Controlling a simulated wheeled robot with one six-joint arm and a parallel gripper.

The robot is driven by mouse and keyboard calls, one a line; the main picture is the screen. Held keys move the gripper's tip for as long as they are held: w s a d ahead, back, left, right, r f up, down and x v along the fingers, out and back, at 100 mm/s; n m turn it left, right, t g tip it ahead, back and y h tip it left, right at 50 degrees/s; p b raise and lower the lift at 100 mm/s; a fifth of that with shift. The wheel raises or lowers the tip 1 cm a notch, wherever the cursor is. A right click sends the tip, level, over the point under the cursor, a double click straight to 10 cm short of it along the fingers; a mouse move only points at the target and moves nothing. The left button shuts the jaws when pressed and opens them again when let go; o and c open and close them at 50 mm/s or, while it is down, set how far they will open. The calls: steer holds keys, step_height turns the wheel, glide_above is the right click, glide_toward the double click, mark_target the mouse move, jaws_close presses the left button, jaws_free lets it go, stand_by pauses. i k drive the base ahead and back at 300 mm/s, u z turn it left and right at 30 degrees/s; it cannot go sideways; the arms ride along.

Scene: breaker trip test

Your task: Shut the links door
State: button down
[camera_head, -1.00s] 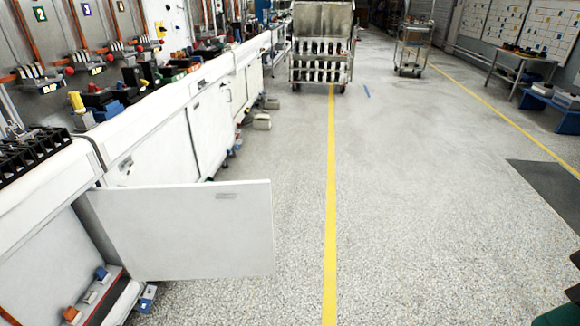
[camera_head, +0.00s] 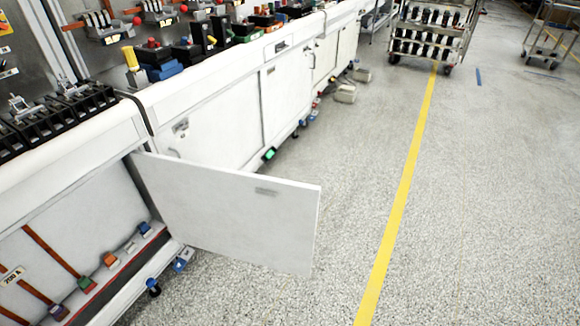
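The links door (camera_head: 228,212) is a flat white panel that stands wide open, sticking out from the bench front over the floor. Its hinged edge is at the left, by the cabinet opening, and its free edge points right. A small grey handle or plate (camera_head: 266,191) shows near its upper right corner. Inside the open compartment (camera_head: 85,225) are reddish-brown bars, several small coloured blocks and a "200 A" label (camera_head: 12,276). My gripper is in neither picture.
The white bench (camera_head: 215,85) runs along the left with closed doors and coloured devices on top. Speckled floor (camera_head: 480,220) with a yellow line (camera_head: 401,195) is clear to the right. A rack trolley (camera_head: 432,33) and a cart (camera_head: 548,35) stand farther back. Grey pedals (camera_head: 345,94) lie by the bench.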

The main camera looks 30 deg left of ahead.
mark_target(216, 209)
steer(key=u, duration=0.6)
steer(key=i, duration=0.8)
steer(key=u, duration=0.75)
